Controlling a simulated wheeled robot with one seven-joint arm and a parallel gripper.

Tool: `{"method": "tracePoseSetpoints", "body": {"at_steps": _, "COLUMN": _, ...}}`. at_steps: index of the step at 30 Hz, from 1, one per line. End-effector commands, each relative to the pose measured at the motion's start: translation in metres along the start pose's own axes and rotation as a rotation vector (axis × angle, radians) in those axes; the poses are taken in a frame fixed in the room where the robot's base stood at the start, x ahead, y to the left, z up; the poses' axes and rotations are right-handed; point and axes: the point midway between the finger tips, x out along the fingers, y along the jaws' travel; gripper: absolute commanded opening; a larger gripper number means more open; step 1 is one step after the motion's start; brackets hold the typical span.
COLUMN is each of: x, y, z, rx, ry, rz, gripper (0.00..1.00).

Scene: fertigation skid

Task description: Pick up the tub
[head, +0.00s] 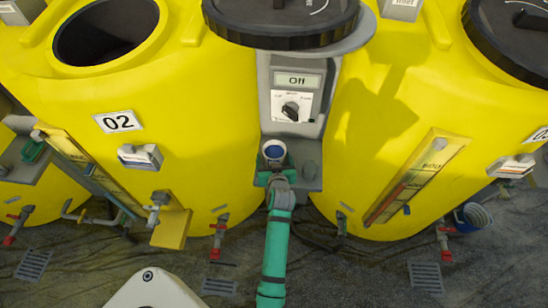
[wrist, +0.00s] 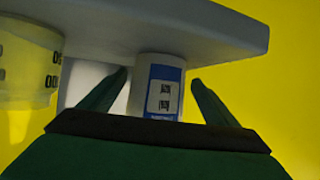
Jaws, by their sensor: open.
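The tub (head: 274,150) is small, with a white rim and a dark blue top in the head view. It stands on a small grey ledge below a control box. In the wrist view the tub (wrist: 143,92) is white with a blue-and-white label, and the ledge (wrist: 200,28) crosses the top of the picture. My gripper (head: 274,178) is at the near side of the tub. In the wrist view my gripper (wrist: 160,78) is open, one finger on each side of the tub, with gaps showing. How deep the tub sits between the fingers is unclear.
A translucent graduated cup (wrist: 28,62) is close beside the tub; it looks like the greyish cup (head: 309,171) to its right. The control box (head: 292,95) reads "Off". Yellow tanks (head: 215,130) (head: 385,150) flank the ledge. Red-handled valves (head: 218,232) stand low down.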

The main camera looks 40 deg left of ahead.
Motion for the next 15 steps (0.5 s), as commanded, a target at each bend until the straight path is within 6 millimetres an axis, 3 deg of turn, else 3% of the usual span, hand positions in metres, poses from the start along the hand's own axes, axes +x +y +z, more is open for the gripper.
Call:
{"method": "tracePoseSetpoints", "body": {"at_steps": 9, "x": 0.0044, "y": 0.0018, "z": -0.0003, "rx": 0.001, "ry": 0.001, "rz": 0.003, "gripper": 0.80}}
{"method": "tracePoseSetpoints", "body": {"at_steps": 15, "x": 0.0043, "y": 0.0014, "z": -0.0002, "rx": 0.001, "ry": 0.001, "rz": 0.002, "gripper": 0.32}}
